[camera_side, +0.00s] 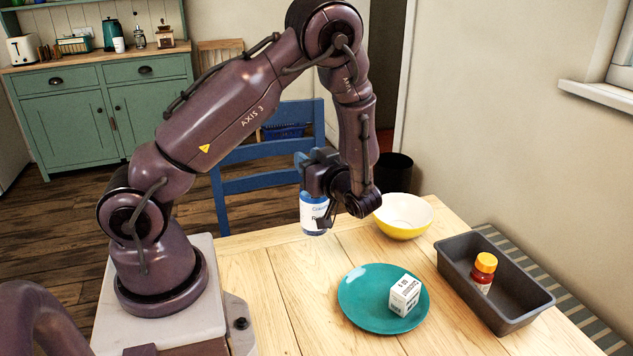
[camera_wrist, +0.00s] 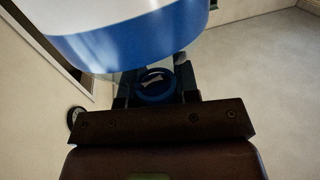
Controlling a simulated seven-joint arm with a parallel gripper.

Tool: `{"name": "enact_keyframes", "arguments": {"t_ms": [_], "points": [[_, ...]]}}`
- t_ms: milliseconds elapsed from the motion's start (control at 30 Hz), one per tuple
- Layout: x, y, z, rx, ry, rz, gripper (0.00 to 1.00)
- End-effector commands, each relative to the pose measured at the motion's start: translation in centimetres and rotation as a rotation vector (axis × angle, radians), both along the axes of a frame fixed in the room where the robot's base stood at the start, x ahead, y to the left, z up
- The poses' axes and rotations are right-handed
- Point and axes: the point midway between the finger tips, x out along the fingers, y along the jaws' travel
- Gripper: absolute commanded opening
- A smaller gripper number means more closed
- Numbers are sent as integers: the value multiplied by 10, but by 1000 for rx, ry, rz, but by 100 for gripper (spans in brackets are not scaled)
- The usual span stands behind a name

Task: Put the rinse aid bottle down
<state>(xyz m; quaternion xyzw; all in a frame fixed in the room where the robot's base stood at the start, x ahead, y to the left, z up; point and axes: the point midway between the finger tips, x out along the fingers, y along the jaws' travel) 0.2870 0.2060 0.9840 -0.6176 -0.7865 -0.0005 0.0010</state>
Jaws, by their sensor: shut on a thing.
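The rinse aid bottle (camera_side: 313,214) is blue with a white label and hangs upright from my gripper (camera_side: 322,182), which is shut on it. In the side view its base appears over the table's back left part, seemingly above the surface; the exact height is hard to tell. In the wrist view the blue and white bottle (camera_wrist: 130,40) fills the top of the picture, in front of my gripper's fingers (camera_wrist: 157,85). The wooden table (camera_side: 262,290) has bare boards below and left of the bottle.
A teal plate (camera_side: 355,305) holds a small white box (camera_side: 404,295). A yellow bowl (camera_side: 402,217) stands behind it. A dark grey tin (camera_side: 513,322) at right holds a small bottle with a yellow cap (camera_side: 485,265). A blue chair (camera_side: 230,190) stands behind the table. The table's left front is clear.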

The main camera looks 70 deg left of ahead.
Motion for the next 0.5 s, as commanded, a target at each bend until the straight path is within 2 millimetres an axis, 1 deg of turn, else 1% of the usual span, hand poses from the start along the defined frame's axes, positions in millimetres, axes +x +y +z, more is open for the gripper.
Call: {"name": "enact_keyframes", "arguments": {"t_ms": [33, 100, 267, 300, 400, 500], "points": [[5, 4, -8, 0, 2, 0, 0], [10, 7, -15, 1, 1, 0, 0], [16, 11, -24, 1, 0, 0, 0], [18, 13, -28, 1, 0, 0, 0], [19, 13, -43, 0, 3, -2, 0], [18, 13, -54, 0, 2, -1, 0]]}}
